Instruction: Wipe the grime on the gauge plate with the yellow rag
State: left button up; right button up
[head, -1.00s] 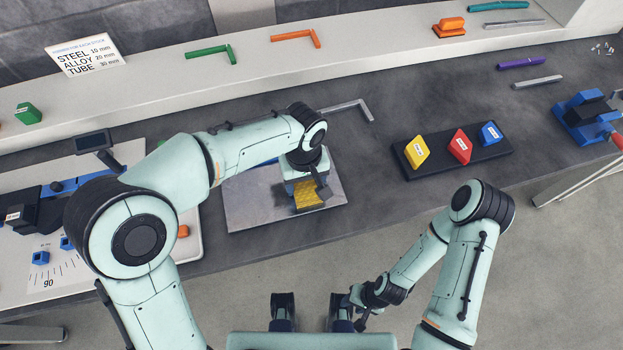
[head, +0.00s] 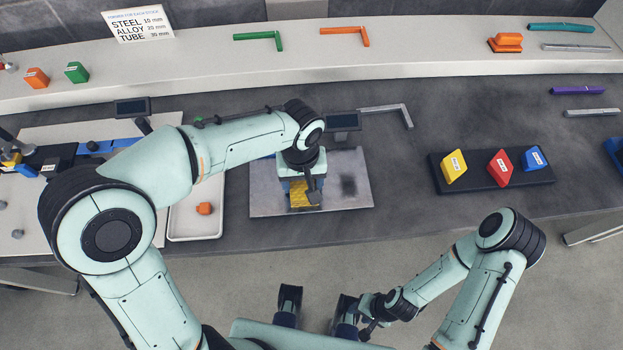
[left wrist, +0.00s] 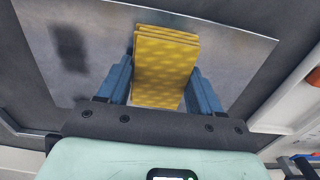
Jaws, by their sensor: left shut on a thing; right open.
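The gauge plate (head: 265,200) is a flat grey metal sheet on the dark bench, left of the middle in the head view. A dark smudge of grime (head: 349,187) shows on its right part. The grime also shows in the left wrist view (left wrist: 70,48), at the upper left. My left gripper (head: 303,195) is shut on the folded yellow rag (left wrist: 162,68), over the plate beside the grime. Whether the rag touches the plate is hard to tell. My right gripper (head: 368,318) is open and empty, low in front of the bench.
A white tray (head: 195,234) with an orange piece stands left of the plate. A black holder (head: 480,186) with yellow, red and blue blocks lies to the right. A grey L-shaped bar (head: 406,118) and a small dark screen (head: 343,121) are behind the plate.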

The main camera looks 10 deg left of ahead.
aim_at(334, 187)
pick_arm(q)
jog(key=shift+s+a+f, duration=0.1)
jog(key=shift+a+f, duration=0.1)
